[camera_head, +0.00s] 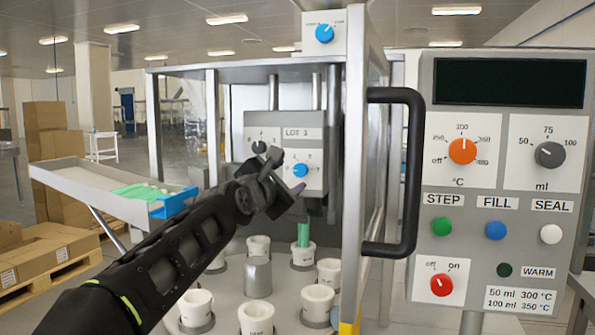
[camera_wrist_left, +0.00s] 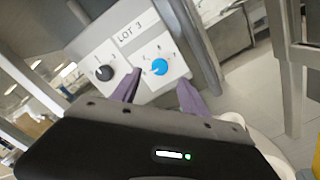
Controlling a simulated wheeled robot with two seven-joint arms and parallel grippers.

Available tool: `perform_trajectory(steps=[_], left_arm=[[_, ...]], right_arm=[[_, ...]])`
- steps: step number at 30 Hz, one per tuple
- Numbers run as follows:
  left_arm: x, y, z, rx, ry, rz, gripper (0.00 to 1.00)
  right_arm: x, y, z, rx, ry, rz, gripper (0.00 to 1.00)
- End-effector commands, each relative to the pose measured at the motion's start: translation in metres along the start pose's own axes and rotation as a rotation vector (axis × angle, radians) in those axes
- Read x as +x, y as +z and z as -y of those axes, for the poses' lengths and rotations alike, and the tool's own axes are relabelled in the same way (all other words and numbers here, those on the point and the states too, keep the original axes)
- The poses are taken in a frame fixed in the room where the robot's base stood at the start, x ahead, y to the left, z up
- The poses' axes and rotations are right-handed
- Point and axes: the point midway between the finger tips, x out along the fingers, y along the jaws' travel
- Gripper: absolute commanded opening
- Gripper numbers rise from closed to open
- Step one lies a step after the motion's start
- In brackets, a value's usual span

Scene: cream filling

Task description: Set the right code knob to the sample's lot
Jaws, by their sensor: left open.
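The code panel (camera_head: 310,135), labelled LOT 3, is inside the machine frame. Its left code knob is black (camera_head: 259,147); its right code knob is blue (camera_head: 300,170) with a white pointer. Both also show in the left wrist view, the black knob (camera_wrist_left: 104,74) and the blue knob (camera_wrist_left: 159,67). My left gripper (camera_head: 294,186) is in front of the panel, just below the blue knob. Its purple fingers (camera_wrist_left: 160,93) are open, empty and apart from the blue knob. The digits around the knobs are too small to read surely. My right gripper is not in view.
A turntable with several white cups (camera_head: 257,318) lies below; one holds a green tube (camera_head: 304,235). A black door handle (camera_head: 408,170) and metal post stand right of the panel. A control box (camera_head: 500,180) is at the right, a sloped tray (camera_head: 95,185) at the left.

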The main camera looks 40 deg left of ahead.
Motion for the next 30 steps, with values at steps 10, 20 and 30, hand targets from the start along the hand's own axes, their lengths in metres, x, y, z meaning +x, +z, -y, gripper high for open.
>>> perform_trajectory(steps=[10,20,30], left_arm=[[0.051,0.004,-0.005,-0.003,-0.002,-0.002,0.52],[0.067,0.001,-0.001,-0.002,0.000,0.001,0.52],[0.067,0.000,0.000,-0.002,0.001,0.001,0.41]], right_arm=[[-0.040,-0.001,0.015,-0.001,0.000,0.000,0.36],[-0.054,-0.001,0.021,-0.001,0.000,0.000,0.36],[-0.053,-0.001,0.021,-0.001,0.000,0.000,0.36]])
